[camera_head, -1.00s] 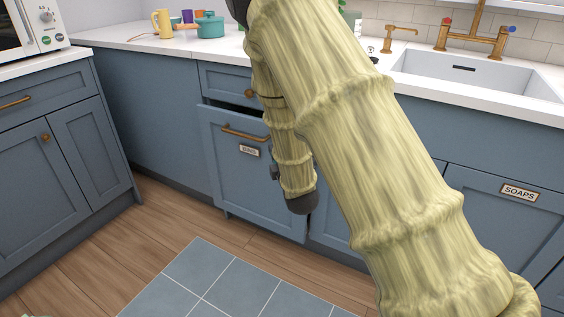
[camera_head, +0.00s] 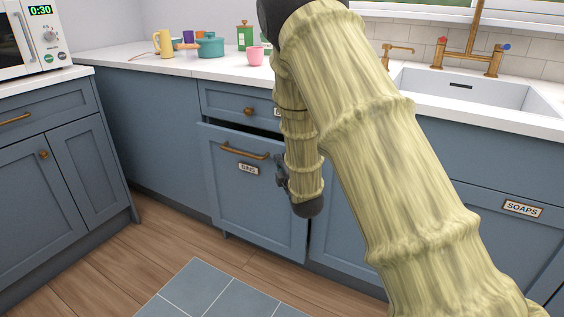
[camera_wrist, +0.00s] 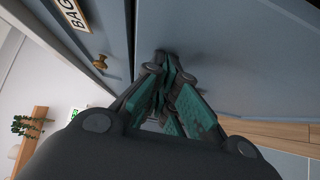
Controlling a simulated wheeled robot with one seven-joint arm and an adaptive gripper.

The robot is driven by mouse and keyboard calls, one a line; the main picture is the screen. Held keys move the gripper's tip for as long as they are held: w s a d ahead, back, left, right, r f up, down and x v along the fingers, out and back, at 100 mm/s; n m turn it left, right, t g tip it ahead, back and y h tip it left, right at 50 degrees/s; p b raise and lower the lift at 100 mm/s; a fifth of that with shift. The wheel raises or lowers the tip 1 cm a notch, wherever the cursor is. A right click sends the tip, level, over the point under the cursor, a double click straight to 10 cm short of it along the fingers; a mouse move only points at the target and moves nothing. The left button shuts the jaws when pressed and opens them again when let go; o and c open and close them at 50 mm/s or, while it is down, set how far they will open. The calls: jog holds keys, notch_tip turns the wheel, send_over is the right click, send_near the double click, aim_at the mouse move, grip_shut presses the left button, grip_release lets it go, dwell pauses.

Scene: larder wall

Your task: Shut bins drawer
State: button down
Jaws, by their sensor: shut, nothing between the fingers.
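The bins drawer (camera_head: 230,195) is a blue cabinet front with a brass bar handle (camera_head: 243,152) and a small label (camera_head: 248,169). It stands partly out, with a dark gap along its top edge. My gripper (camera_head: 280,172) is in front of the drawer's right part, mostly hidden by my arm. In the wrist view my gripper's teal fingers (camera_wrist: 172,80) are shut and empty. Their tips are close to the blue drawer front (camera_wrist: 235,45); I cannot tell whether they touch it.
Above is a closed drawer (camera_head: 230,103) with a brass knob; its "BAG" label (camera_wrist: 70,12) shows in the wrist view. A soaps cabinet (camera_head: 490,225) is at right, another cabinet (camera_head: 60,160) at left. Wood floor (camera_head: 165,240) and a grey mat (camera_head: 215,290) lie in front.

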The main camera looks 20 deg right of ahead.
jog(key=w+d, duration=0.2)
jog(key=d, duration=0.1)
jog(key=shift+w+d+r+p, duration=0.2)
jog(key=shift+w+d+p, duration=0.1)
jog(key=shift+w, duration=0.1)
